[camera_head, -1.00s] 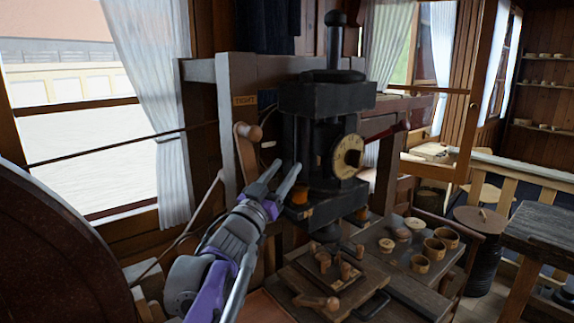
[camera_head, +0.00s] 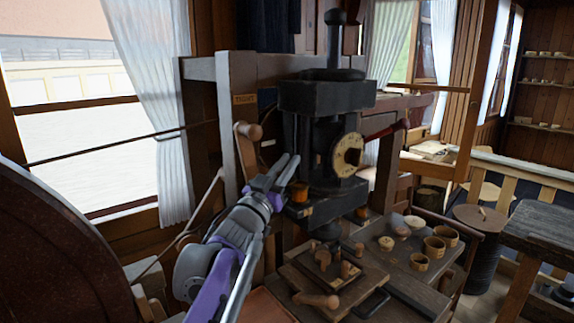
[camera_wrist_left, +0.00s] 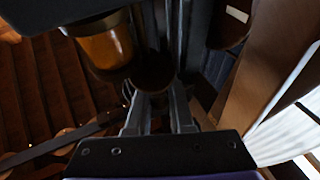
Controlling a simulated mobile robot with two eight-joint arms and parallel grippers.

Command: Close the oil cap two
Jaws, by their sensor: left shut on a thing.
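My left gripper (camera_head: 289,162) is up at the left side of the black machine (camera_head: 325,100), with its two fingers close together. In the left wrist view, the fingers (camera_wrist_left: 157,100) are shut on a small dark round piece (camera_wrist_left: 152,72), which looks like an oil cap. An amber cup (camera_wrist_left: 105,45) under a dark rim hangs beside it. In the head view an amber cup (camera_head: 299,192) shows just right of and below the fingers. Whether the cap is seated is too dark to tell. My right gripper is not in view.
A pale round dial (camera_head: 348,155) and a red-handled lever (camera_head: 386,131) are on the machine's right. A wooden knob lever (camera_head: 250,131) stands left of it. Below are a wooden board (camera_head: 333,282) with pegs and several wooden cups (camera_head: 434,247) on the bench.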

